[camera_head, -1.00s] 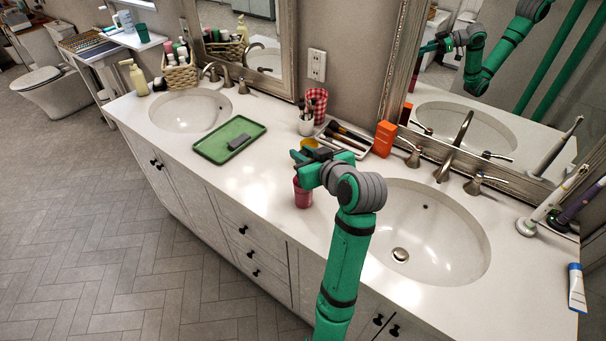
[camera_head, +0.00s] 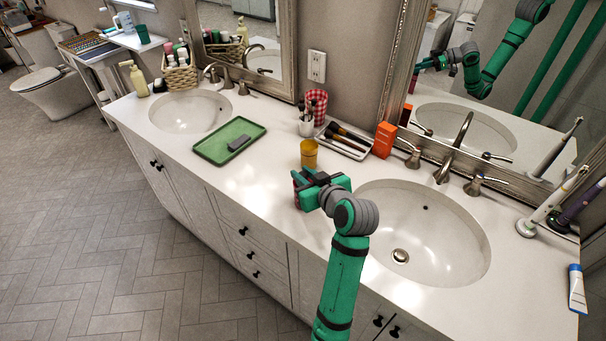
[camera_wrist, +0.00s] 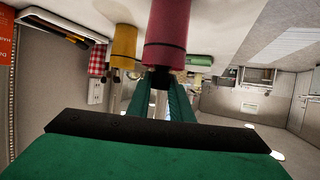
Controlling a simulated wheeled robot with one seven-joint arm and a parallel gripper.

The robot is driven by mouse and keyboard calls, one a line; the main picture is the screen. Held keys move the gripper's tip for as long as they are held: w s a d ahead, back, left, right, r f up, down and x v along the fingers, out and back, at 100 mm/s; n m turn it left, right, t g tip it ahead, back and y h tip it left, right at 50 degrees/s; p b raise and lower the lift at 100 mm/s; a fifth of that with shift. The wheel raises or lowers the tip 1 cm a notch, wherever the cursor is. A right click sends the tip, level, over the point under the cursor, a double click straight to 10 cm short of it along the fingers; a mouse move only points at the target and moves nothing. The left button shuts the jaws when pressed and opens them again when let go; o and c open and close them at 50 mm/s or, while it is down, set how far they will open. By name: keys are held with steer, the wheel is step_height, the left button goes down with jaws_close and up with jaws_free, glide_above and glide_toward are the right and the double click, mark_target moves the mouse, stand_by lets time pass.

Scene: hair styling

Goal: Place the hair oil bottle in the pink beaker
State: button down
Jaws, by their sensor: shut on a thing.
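The pink beaker (camera_wrist: 166,30) shows large in the wrist view, which is upside down. My gripper (camera_head: 302,186) is at the beaker, low over the counter; in the wrist view its fingers (camera_wrist: 165,100) point to the beaker's mouth. They are shut on a dark cap-like end (camera_wrist: 160,78), which I take as the top of the hair oil bottle. This end sits at the beaker's mouth, and the rest of the bottle is hidden, seemingly inside the beaker. In the head view my gripper covers most of the beaker.
A yellow cup (camera_head: 309,153) stands just behind my gripper. A brush tray (camera_head: 345,143), an orange box (camera_head: 384,139) and a checked cup (camera_head: 317,105) line the back. A green tray (camera_head: 229,140) lies left; the right sink (camera_head: 430,240) is beside my arm.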

steer(key=c, duration=1.6)
jaws_free()
steer(key=shift+f, duration=0.1)
steer(key=shift+r, duration=0.2)
steer(key=v, duration=1.2)
